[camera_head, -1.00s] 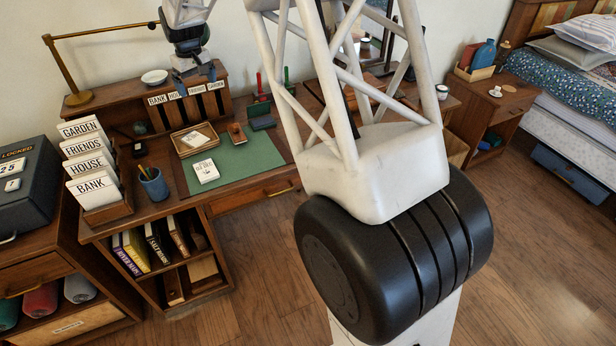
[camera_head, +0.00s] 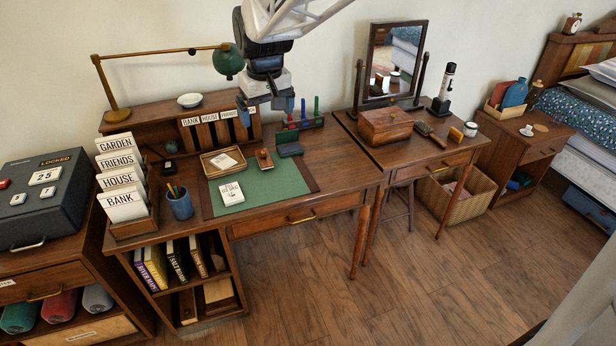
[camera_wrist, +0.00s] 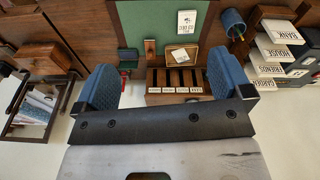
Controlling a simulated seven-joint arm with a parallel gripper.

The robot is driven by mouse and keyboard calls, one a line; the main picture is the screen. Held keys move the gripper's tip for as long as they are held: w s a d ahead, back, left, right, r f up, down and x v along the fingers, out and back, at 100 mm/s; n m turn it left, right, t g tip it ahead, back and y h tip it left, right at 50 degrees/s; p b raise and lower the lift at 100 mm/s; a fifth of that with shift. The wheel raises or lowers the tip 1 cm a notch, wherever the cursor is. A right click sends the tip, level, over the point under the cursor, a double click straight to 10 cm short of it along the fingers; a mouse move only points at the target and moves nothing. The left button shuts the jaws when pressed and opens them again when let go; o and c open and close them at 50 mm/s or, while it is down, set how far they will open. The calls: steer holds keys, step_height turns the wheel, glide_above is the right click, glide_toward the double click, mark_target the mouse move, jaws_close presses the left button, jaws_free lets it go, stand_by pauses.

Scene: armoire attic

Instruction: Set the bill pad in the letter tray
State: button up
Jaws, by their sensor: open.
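The bill pad, a small white pad with dark print (camera_head: 231,194), lies on the green desk mat; it also shows in the wrist view (camera_wrist: 187,22). The letter tray (camera_head: 207,171) is a shallow wooden tray just behind the pad, with a pale paper in it; it also shows in the wrist view (camera_wrist: 194,62). My gripper (camera_head: 265,107) is in the air above the back of the desk, right of the tray. In the wrist view its two blue fingers (camera_wrist: 165,78) are wide apart with nothing held.
Labelled pigeonholes (camera_head: 208,131) and a brass lamp (camera_head: 118,114) stand along the back. A pen cup (camera_head: 180,204) and a letter rack (camera_head: 134,229) are left of the mat. A stamp (camera_head: 264,159) and a dark green block (camera_head: 290,150) sit right of the tray.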

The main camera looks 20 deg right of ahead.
steer(key=s+d+f+m, duration=0.1)
steer(key=s+f, duration=0.1)
steer(key=s, duration=1.2)
steer(key=s+d+f+m+t, duration=0.1)
steer(key=s+d+f, duration=0.1)
steer(key=s, duration=1.3)
steer(key=shift+s, duration=0.25)
